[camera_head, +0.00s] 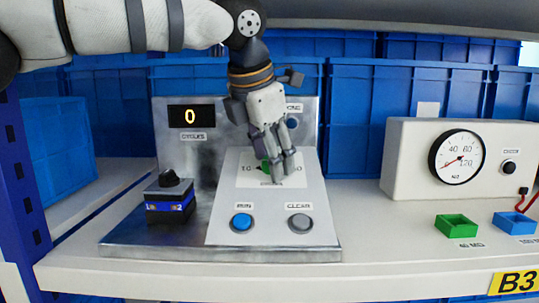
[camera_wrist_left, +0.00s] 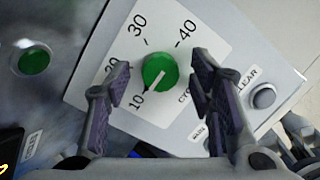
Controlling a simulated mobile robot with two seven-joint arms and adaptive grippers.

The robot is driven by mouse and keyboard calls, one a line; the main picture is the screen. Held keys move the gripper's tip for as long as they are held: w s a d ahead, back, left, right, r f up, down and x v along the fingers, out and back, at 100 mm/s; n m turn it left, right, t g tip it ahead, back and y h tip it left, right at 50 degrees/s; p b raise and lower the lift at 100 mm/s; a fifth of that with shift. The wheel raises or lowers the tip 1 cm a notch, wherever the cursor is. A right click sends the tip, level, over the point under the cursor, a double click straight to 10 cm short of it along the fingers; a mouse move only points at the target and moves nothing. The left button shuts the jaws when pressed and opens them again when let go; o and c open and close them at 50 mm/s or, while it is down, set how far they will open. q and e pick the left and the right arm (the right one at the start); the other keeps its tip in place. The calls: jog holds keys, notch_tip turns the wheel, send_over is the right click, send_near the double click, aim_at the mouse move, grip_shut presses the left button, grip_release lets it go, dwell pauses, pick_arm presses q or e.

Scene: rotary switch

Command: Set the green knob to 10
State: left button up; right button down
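The green knob (camera_wrist_left: 160,72) sits on a white dial plate (camera_wrist_left: 184,30) marked 10, 20, 30 and 40. Its white line points down-left in the left wrist view, at or very near the 10 mark. My left gripper (camera_wrist_left: 158,70) is open, with one finger to each side of the knob and visible gaps between. I cannot tell how far the fingertips are from the panel. In the head view my left gripper (camera_head: 276,166) hangs over the dial and hides most of the green knob (camera_head: 263,166). My right gripper is not in view.
The control box has a display (camera_head: 190,116) reading 0, a blue RUN button (camera_head: 242,222) and a grey CLEAR button (camera_head: 300,223). A black selector (camera_head: 170,190) stands left. A gauge box (camera_head: 410,160) and green tray (camera_head: 456,226) are right. Blue crates (camera_head: 350,100) stand behind.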

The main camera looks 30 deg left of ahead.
aim_at(266, 182)
pick_arm(q)
jog(key=v, duration=0.4)
jog(key=shift+r, duration=0.25)
jog(key=s+d, duration=0.2)
jog(key=s, duration=1)
jog(key=shift+s+r, duration=0.2)
